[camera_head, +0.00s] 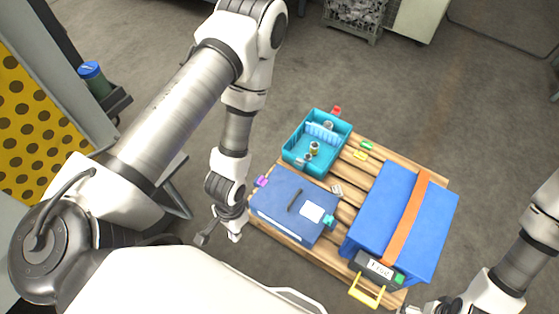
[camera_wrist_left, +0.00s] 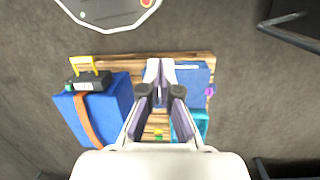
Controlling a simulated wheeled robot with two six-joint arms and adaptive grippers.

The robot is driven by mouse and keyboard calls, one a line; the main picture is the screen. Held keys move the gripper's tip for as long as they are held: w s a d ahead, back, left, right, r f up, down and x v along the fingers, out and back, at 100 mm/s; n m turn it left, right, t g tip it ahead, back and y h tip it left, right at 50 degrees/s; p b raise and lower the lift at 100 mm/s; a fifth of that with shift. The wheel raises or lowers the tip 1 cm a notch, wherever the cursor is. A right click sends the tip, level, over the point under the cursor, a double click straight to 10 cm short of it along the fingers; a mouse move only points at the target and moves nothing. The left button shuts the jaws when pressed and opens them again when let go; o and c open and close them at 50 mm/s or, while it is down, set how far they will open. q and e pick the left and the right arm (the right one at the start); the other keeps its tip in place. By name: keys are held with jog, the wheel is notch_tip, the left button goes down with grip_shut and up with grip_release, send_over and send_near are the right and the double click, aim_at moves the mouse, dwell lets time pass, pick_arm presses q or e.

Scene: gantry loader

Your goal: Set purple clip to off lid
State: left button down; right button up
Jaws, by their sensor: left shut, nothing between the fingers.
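The purple clip (camera_head: 262,181) sits at the left edge of a blue lidded box (camera_head: 277,188), near its back left corner. It also shows in the left wrist view (camera_wrist_left: 209,91) at the right side of that box. Whether it is clipped onto the lid or swung off is too small to tell. A teal clip (camera_head: 329,221) is on the box's opposite side. My left gripper (camera_head: 235,238) is shut and empty, left of the box's front corner and apart from the clip. In the left wrist view its fingers (camera_wrist_left: 159,65) cover part of the box. My right gripper (camera_head: 420,308) is partly cut off at the bottom.
The box stands on a wooden pallet (camera_head: 347,211). Behind it is a teal crate (camera_head: 296,158) holding small parts. Green and yellow small items (camera_head: 361,155) lie on the slats. Floor left of the pallet is clear.

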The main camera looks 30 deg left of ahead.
pick_arm(q)
jog(key=w+a+f+m+t+y+b, duration=0.1)
jog(key=w+f+m+y+b, duration=0.3)
jog(key=w+f+b, duration=1.5)
jog(key=w+a+f+m+t+y+b, duration=0.1)
jog(key=w+f+m+y+b, duration=0.4)
jog(key=b, duration=2.7)
jog(key=w+a+f+m, duration=0.1)
jog(key=w+f+m, duration=0.6)
jog(key=w+f, duration=0.7)
notch_tip(320, 180, down, 4)
jog(key=shift+w+a+f+m+t+y, duration=0.1)
jog(key=shift+w+a+m+t+y, duration=0.05)
jog(key=shift+a+m+t+y, duration=0.2)
jog(key=shift+d, duration=0.1)
